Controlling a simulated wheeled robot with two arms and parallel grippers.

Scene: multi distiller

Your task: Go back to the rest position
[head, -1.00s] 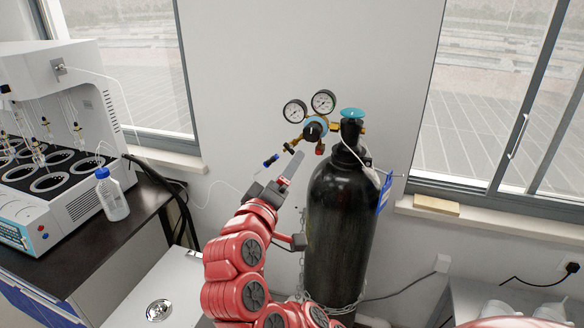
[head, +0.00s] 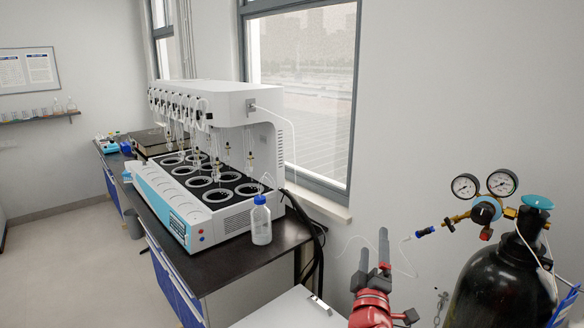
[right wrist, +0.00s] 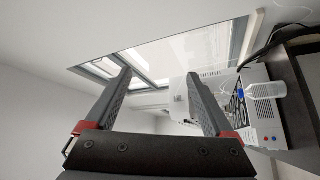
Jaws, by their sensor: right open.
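My right gripper (head: 373,262) is at the lower right of the head view, pointing up, in front of the wall and left of the gas cylinder. In the right wrist view its two fingers (right wrist: 158,90) stand wide apart with nothing between them. The black gas cylinder (head: 495,290) stands at the right edge, with two round gauges and a regulator (head: 486,210) on top. The gripper is apart from the cylinder and regulator. My left gripper is not in view.
A white multi-station distiller (head: 205,110) stands on a dark bench (head: 225,262). A blue-capped bottle (head: 261,222) is at the bench's near right corner, also seen in the right wrist view (right wrist: 265,91). A white surface (head: 290,312) lies left of my arm. Floor at left is clear.

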